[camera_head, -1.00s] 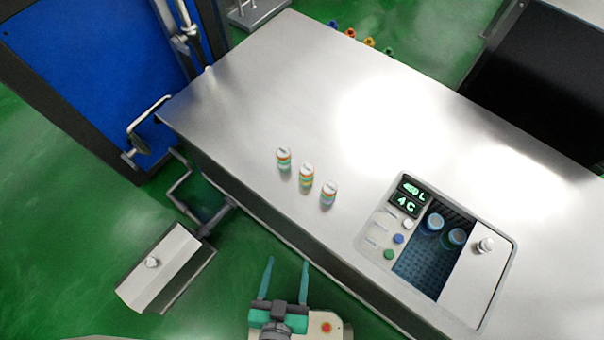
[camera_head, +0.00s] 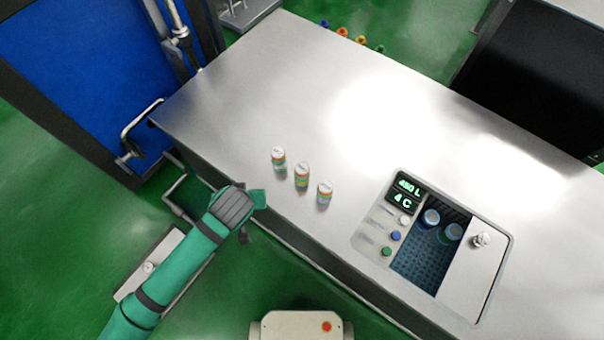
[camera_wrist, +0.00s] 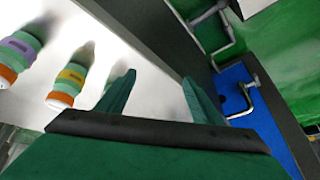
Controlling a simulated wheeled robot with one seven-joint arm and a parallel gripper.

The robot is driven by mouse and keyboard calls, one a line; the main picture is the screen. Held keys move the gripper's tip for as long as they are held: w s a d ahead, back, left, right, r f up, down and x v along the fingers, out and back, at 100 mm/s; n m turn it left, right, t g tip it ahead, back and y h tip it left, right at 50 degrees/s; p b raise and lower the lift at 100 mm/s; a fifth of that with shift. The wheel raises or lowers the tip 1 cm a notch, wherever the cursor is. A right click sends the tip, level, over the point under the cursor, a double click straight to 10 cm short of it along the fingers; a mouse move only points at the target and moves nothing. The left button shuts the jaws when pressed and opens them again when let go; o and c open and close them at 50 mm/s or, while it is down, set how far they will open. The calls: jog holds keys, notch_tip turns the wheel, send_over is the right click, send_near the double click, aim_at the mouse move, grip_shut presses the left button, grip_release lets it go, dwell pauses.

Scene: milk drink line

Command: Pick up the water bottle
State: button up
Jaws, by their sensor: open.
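Three small banded bottles with white tops stand in a row near the counter's front edge: a left one (camera_head: 279,160), a middle one (camera_head: 302,177) and a right one (camera_head: 325,195). Two round blue-rimmed containers (camera_head: 431,219) sit in the sunken cooler bay. I cannot tell which of these is the water bottle. My gripper (camera_head: 258,200) is at the counter's front edge, just left of and below the row. In the wrist view my gripper (camera_wrist: 160,85) has its fingers apart with nothing between them. Two banded bottles, one with a purple band (camera_wrist: 20,48) and one with a yellow band (camera_wrist: 70,80), show left of its fingers.
The steel counter (camera_head: 270,80) is bare behind the bottles. The cooler panel (camera_head: 405,195) reads 450 L and 4 C, with a partly open sliding lid (camera_head: 474,272). A blue panel (camera_head: 70,85) with a handle stands left of the counter. Several small coloured items (camera_head: 342,32) lie beyond the far edge.

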jog(key=w+d+r+n+g, duration=0.2)
jog(key=w+d+r, duration=0.4)
jog(key=d, duration=0.2)
jog(key=m+g+h, duration=0.1)
jog(key=m+g, duration=0.1)
jog(key=g, duration=0.1)
send_over(302, 170)
jog(key=shift+a+r, duration=0.1)
jog(key=shift+a, duration=0.35)
jog(key=shift+d, duration=0.4)
jog(key=shift+d+f, duration=0.2)
jog(key=shift+f, duration=0.05)
notch_tip(302, 170, down, 4)
jog(key=shift+a+f, duration=0.1)
jog(key=shift+f, duration=0.05)
jog(key=shift+w+a+f, duration=0.1)
jog(key=shift+w+f, duration=0.1)
jog(key=shift+f, duration=1.3)
jog(key=shift+w+f, duration=0.2)
jog(key=shift+f, duration=1.3)
jog(key=shift+c, duration=0.5)
jog(key=c, duration=1.1)
